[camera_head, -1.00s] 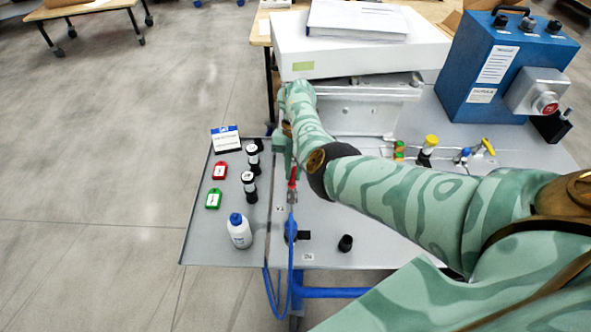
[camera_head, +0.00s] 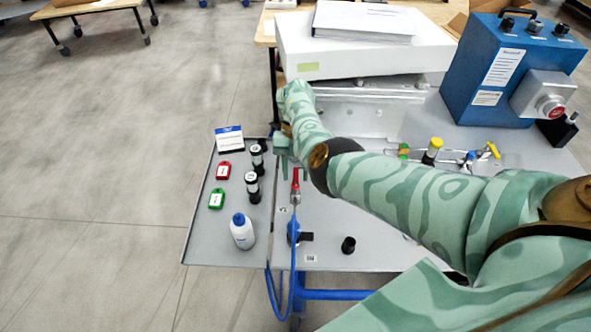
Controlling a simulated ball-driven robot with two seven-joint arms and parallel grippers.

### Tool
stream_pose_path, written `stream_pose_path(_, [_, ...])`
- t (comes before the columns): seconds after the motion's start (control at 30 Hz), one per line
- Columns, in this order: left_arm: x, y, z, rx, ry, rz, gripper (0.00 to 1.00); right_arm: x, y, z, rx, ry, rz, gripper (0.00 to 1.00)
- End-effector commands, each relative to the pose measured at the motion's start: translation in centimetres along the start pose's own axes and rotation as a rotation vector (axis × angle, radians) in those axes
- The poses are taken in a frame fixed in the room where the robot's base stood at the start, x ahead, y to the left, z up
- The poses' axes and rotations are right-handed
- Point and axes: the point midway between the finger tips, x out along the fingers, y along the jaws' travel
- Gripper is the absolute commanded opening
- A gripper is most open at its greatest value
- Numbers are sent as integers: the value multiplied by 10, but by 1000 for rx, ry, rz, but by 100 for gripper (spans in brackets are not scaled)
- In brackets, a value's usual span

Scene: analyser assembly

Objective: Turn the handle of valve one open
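A red valve handle (camera_head: 295,185) stands on the grey bench near its left edge, above a blue hose. A small label (camera_head: 282,210), which seems to read V1, lies just left of it. My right arm reaches in from the right across the bench. My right gripper (camera_head: 282,162) points down just left of and behind the red handle, very close to it. I cannot tell whether it touches the handle. The wrist hides much of the gripper, so its opening is unclear. My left gripper is out of view.
A side tray (camera_head: 205,255) holds a white bottle (camera_head: 242,232), dark vials (camera_head: 252,187), red (camera_head: 223,170) and green (camera_head: 216,198) tags, and a card (camera_head: 229,139). A black knob (camera_head: 348,245) stands at the bench front. A white box (camera_head: 360,58) and blue unit (camera_head: 505,70) stand behind.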

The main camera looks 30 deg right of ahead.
Motion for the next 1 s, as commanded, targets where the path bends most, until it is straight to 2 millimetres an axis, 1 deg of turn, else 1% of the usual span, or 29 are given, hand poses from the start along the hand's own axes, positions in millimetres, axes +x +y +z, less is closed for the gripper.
stream_pose_path(0.17, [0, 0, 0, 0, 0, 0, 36, 0, 0, 0, 1, 1, 1, 36])
stream_pose_path(0.27, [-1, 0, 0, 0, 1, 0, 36, -5, 0, 0, 1, 0, 1, 36])
stream_pose_path(0.37, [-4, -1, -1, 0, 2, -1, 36, -20, 0, 0, 3, -2, 2, 36])
stream_pose_path(0.6, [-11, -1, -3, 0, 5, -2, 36, -76, 0, 0, 1, -2, 3, 36])
stream_pose_path(0.7, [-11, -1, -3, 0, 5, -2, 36, -96, 0, 1, 0, -1, 2, 36])
stream_pose_path(0.8, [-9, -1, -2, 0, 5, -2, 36, -109, 0, 1, 0, 0, 1, 36])
stream_pose_path(0.87, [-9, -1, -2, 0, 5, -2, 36, -114, 0, 1, 1, 1, 1, 36])
stream_pose_path(1.0, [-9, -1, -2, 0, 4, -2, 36, -120, 0, 1, 1, 2, 0, 36])
